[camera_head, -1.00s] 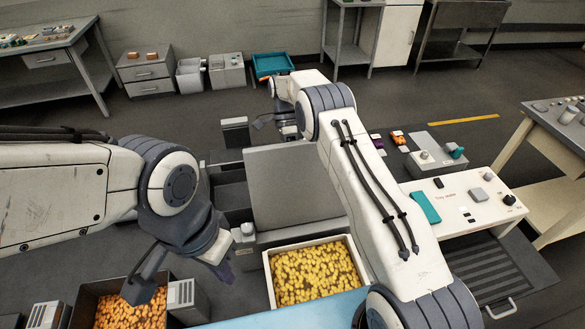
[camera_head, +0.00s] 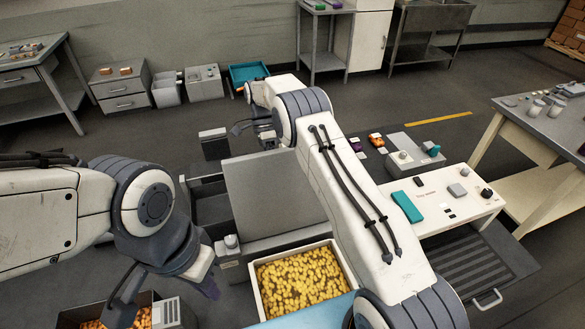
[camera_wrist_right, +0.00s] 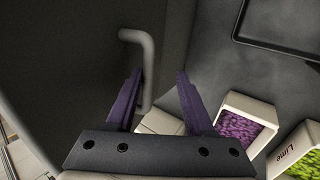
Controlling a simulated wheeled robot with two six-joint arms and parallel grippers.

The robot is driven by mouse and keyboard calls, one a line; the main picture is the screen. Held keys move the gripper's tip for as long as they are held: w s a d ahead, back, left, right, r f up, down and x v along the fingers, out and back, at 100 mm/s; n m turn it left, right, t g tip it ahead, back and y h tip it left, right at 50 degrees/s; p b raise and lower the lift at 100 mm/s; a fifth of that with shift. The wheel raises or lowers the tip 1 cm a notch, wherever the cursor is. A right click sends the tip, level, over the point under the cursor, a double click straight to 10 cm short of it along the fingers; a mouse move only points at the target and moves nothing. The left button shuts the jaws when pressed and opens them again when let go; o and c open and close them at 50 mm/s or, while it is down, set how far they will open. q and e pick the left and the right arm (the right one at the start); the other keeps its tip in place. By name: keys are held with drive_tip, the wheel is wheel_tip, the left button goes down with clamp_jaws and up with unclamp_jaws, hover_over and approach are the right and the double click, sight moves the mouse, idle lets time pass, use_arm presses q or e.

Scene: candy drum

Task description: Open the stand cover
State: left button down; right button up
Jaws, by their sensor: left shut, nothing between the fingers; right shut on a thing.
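A large grey panel (camera_head: 270,195), which looks like the stand cover, stands raised and tilted behind the white-rimmed box of yellow candy in the head view. In the right wrist view a dark panel (camera_wrist_right: 70,70) fills the left side and carries a grey bar handle (camera_wrist_right: 149,65). My right gripper (camera_wrist_right: 159,71) is shut on this handle, which lies between its purple fingers, near the left one. In the head view the right fingers are hidden beyond the panel. My left gripper (camera_head: 209,288) hangs at lower left, its purple tips shut and empty, apart from the panel.
The box of yellow candy (camera_head: 251,285) is close in front of the panel. A dark bin of orange candy (camera_head: 62,316) is below my left arm. A white table (camera_head: 465,205) stands right. The wrist view shows boxes of purple (camera_wrist_right: 236,127) and lime candy (camera_wrist_right: 303,166).

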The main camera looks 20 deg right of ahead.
sight(273, 166)
drive_tip(key=s+d+r+b, duration=0.1)
drive_tip(key=s+d+r, duration=0.1)
drive_tip(key=r, duration=0.1)
drive_tip(key=s+d+r+b, duration=0.2)
drive_tip(key=s+d+r, duration=0.1)
drive_tip(key=s+d+r+b, duration=0.2)
drive_tip(key=d+r, duration=0.1)
drive_tip(key=shift+s+d+r, duration=0.1)
drive_tip(key=shift+s+r, duration=0.1)
drive_tip(key=shift+r, duration=0.05)
drive_tip(key=shift+s+d+r+b, duration=0.2)
drive_tip(key=shift+s+r+b, duration=0.05)
drive_tip(key=shift+r+b, duration=0.05)
drive_tip(key=s+a+r+t+p, duration=0.3)
drive_tip(key=s+a+t+p, duration=0.2)
drive_tip(key=s+a+p, duration=0.25)
wheel_tip(273, 166, down, 10)
drive_tip(key=a, duration=0.1)
drive_tip(key=shift+s+f+p, duration=0.15)
drive_tip(key=shift+s+p, duration=0.3)
